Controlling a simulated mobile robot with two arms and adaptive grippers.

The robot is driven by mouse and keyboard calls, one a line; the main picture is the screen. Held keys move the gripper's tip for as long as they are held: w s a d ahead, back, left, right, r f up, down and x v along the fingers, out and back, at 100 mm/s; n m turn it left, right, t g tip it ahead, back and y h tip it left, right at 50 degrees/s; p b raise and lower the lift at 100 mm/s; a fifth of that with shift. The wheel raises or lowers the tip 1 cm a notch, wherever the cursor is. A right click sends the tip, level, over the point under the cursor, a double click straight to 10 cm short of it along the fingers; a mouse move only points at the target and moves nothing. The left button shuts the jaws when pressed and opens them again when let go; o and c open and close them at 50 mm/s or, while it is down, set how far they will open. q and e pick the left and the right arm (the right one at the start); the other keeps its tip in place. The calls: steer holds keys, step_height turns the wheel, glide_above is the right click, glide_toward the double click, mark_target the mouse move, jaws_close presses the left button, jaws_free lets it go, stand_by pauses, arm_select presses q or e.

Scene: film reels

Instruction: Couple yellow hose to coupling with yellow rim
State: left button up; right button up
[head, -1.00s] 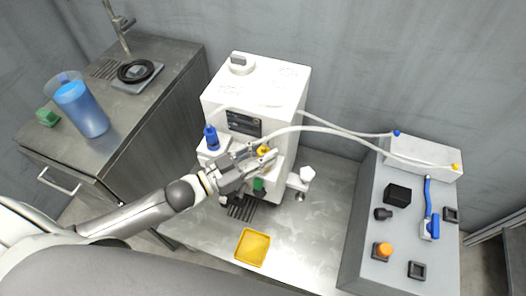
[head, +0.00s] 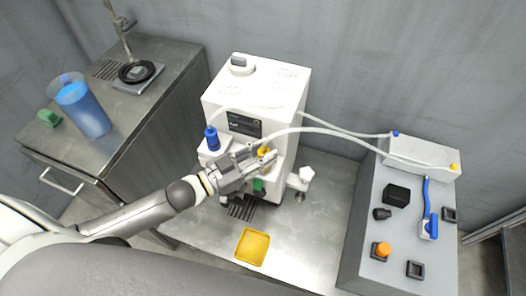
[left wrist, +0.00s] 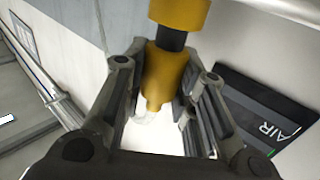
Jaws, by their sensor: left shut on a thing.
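My left gripper (head: 266,159) is in front of the white machine (head: 255,92). It is shut on the yellow hose end (left wrist: 157,74), which lies between the fingers in the left wrist view. A dark section (left wrist: 171,39) joins it visually to a wider yellow piece (left wrist: 180,9) at the top edge, which looks like the yellow-rimmed coupling. I cannot tell whether the two are locked together. In the head view yellow (head: 264,151) shows at the fingertips, mostly hidden by them. The pale hose (head: 340,132) arches right. My right gripper is not in view.
A blue fitting (head: 211,138) stands left of the gripper and a green part (head: 258,185) below it. A yellow tray (head: 252,247) lies on the metal table. The right-hand grey panel (head: 360,244) carries several controls. A blue pitcher (head: 84,108) stands at left.

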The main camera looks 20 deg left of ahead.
arm_select(q)
steer(key=shift+f+b, duration=0.45)
steer(key=shift+f, duration=0.15)
stand_by(0.3)
steer(key=o, duration=0.7)
steer(key=shift+o, duration=0.2)
steer(key=p+v, duration=0.4)
steer(key=v, duration=0.7)
steer(key=shift+s, duration=0.15)
stand_by(0.5)
